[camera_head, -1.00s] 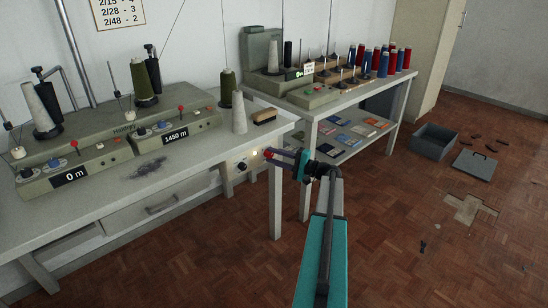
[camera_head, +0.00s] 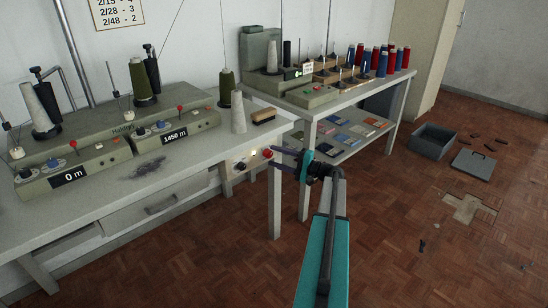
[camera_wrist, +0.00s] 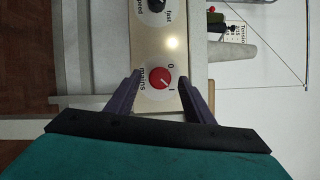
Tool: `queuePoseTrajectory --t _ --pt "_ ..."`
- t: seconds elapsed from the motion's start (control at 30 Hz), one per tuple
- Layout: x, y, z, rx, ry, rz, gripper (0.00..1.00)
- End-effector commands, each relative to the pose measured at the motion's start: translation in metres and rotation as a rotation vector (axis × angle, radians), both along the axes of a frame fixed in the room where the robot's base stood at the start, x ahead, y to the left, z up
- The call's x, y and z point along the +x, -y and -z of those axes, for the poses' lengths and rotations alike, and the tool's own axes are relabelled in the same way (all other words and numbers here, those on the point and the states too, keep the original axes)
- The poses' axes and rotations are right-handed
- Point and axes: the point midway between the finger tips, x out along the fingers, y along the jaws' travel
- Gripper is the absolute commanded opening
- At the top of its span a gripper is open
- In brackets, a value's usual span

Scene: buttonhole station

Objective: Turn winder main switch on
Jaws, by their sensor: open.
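The winder's red main switch (camera_head: 267,153) is a round knob on a cream panel (camera_head: 246,161) at the right end of the left table's front edge. In the wrist view the red knob (camera_wrist: 159,79) has "mains", "0" and "I" printed around it, and its white mark seems to point towards "I". A small lamp (camera_wrist: 173,43) beside it glows; it also shows in the head view. My gripper (camera_head: 278,158) is open and empty, just off the panel. In the wrist view its fingers (camera_wrist: 159,82) appear on either side of the knob, apart from it.
A black speed knob (camera_wrist: 156,5) is on the same panel. Winding units (camera_head: 165,125) and yarn cones stand on the left table (camera_head: 205,155). A second table (camera_head: 385,85) holds coloured spools behind my gripper. Open floor (camera_head: 420,270) lies to the right.

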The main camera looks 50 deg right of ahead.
Motion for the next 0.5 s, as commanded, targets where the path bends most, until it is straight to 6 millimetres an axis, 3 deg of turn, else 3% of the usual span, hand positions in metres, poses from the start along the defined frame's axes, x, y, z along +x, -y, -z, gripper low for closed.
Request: queuePoseTrajectory --t 0.5 --pt "-0.077 0.026 0.004 0.0 0.0 0.003 0.48"
